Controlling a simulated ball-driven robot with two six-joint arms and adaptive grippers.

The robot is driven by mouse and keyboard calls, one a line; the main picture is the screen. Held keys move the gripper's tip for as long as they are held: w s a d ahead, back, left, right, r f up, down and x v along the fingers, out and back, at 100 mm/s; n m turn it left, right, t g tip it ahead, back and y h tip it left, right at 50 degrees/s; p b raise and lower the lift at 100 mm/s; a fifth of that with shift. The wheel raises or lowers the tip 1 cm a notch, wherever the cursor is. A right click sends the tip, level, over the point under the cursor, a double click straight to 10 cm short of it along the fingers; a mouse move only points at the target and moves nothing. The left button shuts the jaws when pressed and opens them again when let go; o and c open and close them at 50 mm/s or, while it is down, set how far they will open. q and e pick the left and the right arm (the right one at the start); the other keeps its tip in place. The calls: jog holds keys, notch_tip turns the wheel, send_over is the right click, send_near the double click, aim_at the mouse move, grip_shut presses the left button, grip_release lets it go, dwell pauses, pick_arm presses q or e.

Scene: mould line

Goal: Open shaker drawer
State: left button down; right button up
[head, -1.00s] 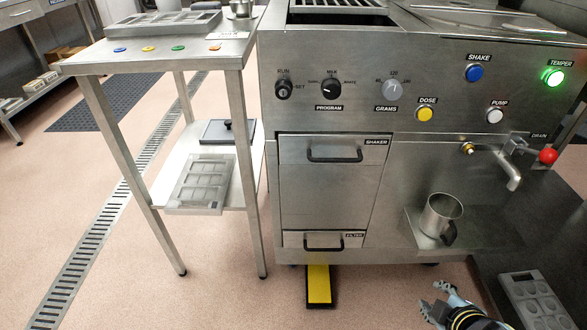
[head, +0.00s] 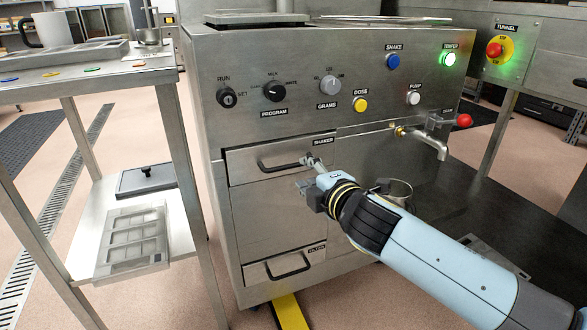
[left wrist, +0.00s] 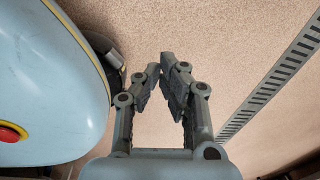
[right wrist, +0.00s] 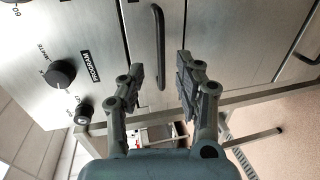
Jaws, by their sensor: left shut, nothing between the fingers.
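The shaker drawer (head: 245,168) is a steel front below the control panel, with a black bar handle (head: 280,166); its front looks flush with the cabinet. My right gripper (head: 313,168) is at the right end of that handle. In the right wrist view my right gripper (right wrist: 160,82) is open, and the handle (right wrist: 159,45) shows in line with the gap between its fingers; contact cannot be told. My left gripper (left wrist: 164,66) is shut and empty over the floor in the left wrist view, and is outside the head view.
The filter drawer (head: 252,274) with its own handle is lower down. A steel side table (head: 120,72) with a lower shelf stands at the left. A metal jug (head: 397,190) is partly hidden behind my right arm. A yellow pedal (head: 290,312) is on the floor.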

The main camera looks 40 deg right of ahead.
aim_at(297, 166)
jog(key=b+x, duration=0.1)
jog(key=x, duration=0.6)
jog(key=shift+w+f, duration=0.1)
jog(key=shift+f, duration=0.05)
grip_shut()
